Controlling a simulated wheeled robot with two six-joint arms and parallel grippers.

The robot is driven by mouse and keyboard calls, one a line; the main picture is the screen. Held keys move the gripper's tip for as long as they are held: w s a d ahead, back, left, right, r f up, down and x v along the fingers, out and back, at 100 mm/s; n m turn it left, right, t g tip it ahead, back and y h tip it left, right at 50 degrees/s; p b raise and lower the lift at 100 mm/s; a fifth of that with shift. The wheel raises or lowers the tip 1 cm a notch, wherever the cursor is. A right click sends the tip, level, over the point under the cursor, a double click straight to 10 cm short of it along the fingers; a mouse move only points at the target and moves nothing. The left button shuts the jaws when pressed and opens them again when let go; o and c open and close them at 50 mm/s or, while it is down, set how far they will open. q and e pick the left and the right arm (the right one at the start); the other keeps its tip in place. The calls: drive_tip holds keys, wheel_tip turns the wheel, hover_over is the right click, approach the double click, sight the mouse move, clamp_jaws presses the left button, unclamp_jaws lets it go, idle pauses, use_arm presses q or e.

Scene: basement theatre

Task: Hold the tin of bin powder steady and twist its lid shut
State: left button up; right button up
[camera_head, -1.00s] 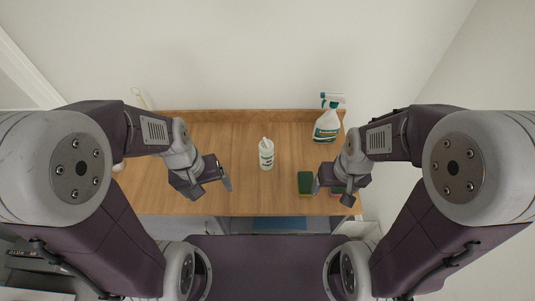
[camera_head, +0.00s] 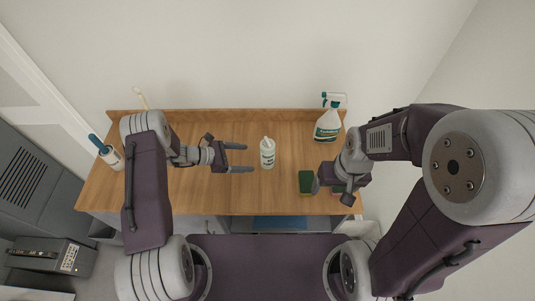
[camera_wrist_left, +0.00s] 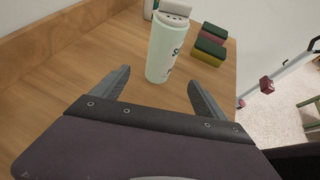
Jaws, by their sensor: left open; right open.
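The tin of bin powder (camera_head: 267,155) is a pale green-white cylinder standing upright on the wooden counter. Its lid (camera_head: 267,140) is white and sits on top, seemingly tilted; how tightly it sits cannot be told. In the left wrist view the tin (camera_wrist_left: 167,50) stands ahead, beyond my fingertips, with the lid (camera_wrist_left: 174,10) partly cut off by the frame. My left gripper (camera_head: 243,158) is open and empty, its fingers pointing right at the tin, just short of it. My right gripper (camera_head: 335,187) is near the counter's front right, beside the sponges, apart from the tin.
A spray bottle (camera_head: 328,122) stands at the back right of the counter (camera_head: 225,195). Green-topped sponges (camera_head: 306,180) lie right of the tin, and show in the left wrist view (camera_wrist_left: 209,45). A blue-handled roller (camera_head: 110,155) is at the left end.

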sight(265, 159)
use_arm(q)
drive_tip(key=shift+x, duration=4.95)
drive_tip(key=shift+f, duration=0.1)
clamp_jaws()
